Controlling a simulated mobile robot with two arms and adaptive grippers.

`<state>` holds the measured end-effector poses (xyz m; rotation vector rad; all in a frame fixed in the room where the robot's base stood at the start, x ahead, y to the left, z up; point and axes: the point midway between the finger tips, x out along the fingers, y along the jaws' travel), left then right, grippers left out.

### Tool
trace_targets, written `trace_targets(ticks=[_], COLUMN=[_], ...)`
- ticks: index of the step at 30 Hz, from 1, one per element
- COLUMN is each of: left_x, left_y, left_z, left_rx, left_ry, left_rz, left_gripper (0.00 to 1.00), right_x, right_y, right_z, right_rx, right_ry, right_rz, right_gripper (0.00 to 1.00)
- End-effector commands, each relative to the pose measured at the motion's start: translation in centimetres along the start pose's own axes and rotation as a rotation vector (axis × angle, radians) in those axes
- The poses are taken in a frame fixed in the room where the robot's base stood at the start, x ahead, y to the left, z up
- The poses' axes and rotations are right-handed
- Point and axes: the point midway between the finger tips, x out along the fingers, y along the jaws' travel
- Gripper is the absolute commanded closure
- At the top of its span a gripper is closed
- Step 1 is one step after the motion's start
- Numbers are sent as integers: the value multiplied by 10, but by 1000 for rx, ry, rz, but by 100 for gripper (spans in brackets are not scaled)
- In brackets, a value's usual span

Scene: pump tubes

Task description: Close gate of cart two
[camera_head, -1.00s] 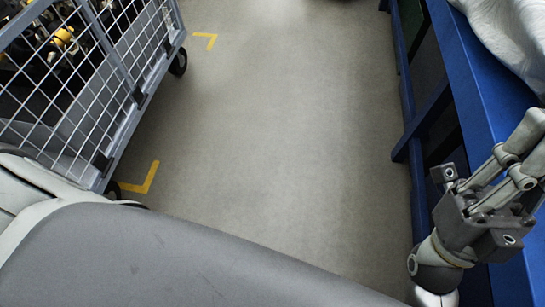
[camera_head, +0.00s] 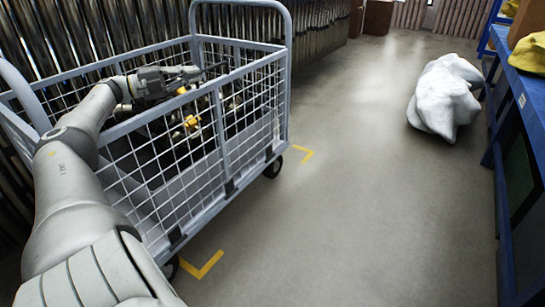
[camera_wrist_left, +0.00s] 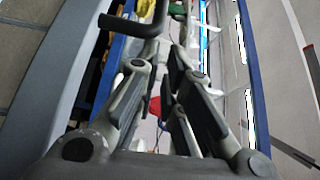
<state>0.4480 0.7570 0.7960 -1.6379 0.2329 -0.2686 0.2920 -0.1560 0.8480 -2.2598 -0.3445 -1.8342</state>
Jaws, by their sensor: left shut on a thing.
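A grey wire-mesh cart (camera_head: 285,85) stands at the left in the head view. Its near side panel (camera_head: 221,115) stands upright, and I cannot tell which panel is the gate. My left gripper (camera_head: 195,71) is over the cart, near the top rail of that panel. My right gripper is out of view.
Yellow and dark parts (camera_head: 191,121) lie inside the cart. Yellow corner marks (camera_head: 203,265) are on the floor. A white wrapped bundle (camera_head: 444,98) lies on the floor at the right, beside a blue bench (camera_head: 528,92). The aisle between is clear.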

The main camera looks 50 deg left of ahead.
Motion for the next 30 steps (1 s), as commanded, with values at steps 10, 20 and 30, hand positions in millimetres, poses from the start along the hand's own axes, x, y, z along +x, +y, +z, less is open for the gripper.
trace_targets(ticks=[10, 20, 30], left_x=[2, 6, 8], left_y=[-42, -87, -98], left_z=[0, -8, -10], left_rx=[9, 11, 7], left_ry=[-17, -5, -1], left_rz=[-15, -6, -6], left_gripper=[100, 100, 100], right_x=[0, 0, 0], right_y=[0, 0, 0], right_z=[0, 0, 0], right_rx=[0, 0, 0], right_ry=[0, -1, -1], right_rz=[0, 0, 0], right_gripper=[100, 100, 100])
